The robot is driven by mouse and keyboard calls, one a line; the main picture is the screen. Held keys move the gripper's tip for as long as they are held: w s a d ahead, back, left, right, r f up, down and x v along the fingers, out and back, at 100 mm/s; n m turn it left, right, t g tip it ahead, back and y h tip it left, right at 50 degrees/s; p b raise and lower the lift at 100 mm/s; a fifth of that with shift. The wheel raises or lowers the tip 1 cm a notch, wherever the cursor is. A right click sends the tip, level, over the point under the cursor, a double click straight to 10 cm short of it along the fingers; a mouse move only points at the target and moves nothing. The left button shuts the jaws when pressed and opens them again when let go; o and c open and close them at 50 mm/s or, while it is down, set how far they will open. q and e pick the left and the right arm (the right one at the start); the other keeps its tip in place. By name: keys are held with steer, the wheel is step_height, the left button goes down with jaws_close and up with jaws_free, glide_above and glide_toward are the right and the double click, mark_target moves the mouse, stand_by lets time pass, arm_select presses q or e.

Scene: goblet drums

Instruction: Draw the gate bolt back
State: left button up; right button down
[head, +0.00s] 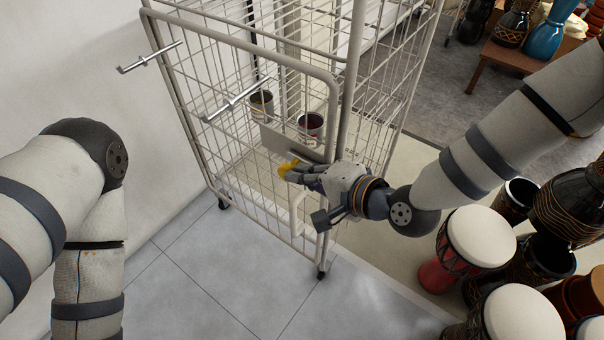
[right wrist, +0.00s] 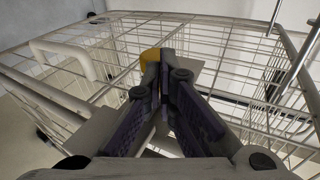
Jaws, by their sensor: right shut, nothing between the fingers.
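A wire cage trolley (head: 180,100) stands against the wall, with its wire gate facing me. A yellow knob (head: 288,167), which looks like the bolt's handle, sits just below a grey plate (head: 290,143) near the gate's right edge. My right gripper (head: 293,174) is shut and empty, its fingertips at the knob. In the right wrist view the yellow knob (right wrist: 150,56) shows just left of the closed fingertips (right wrist: 168,62); I cannot tell whether they touch. The bolt's rod is mostly hidden behind the hand. My left arm shows at the left, but its gripper is out of view.
Metal rods (head: 150,57) project at the trolley's left. Two cups (head: 310,127) stand inside the cage. Goblet drums (head: 480,237) crowd the lower right, beneath my right arm. A wooden table (head: 508,58) with drums stands at the back. The tiled floor in front is clear.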

steer(key=w+a, duration=0.1)
steer(key=a, duration=0.1)
steer(key=w+a+b, duration=0.1)
steer(key=w+a, duration=0.1)
steer(key=shift+w+a, duration=0.15)
steer(key=shift+a, duration=0.15)
arm_select(q)
steer(key=shift+s+f, duration=0.5)
steer(key=shift+f, duration=0.05)
arm_select(e)
steer(key=shift+r, duration=0.15)
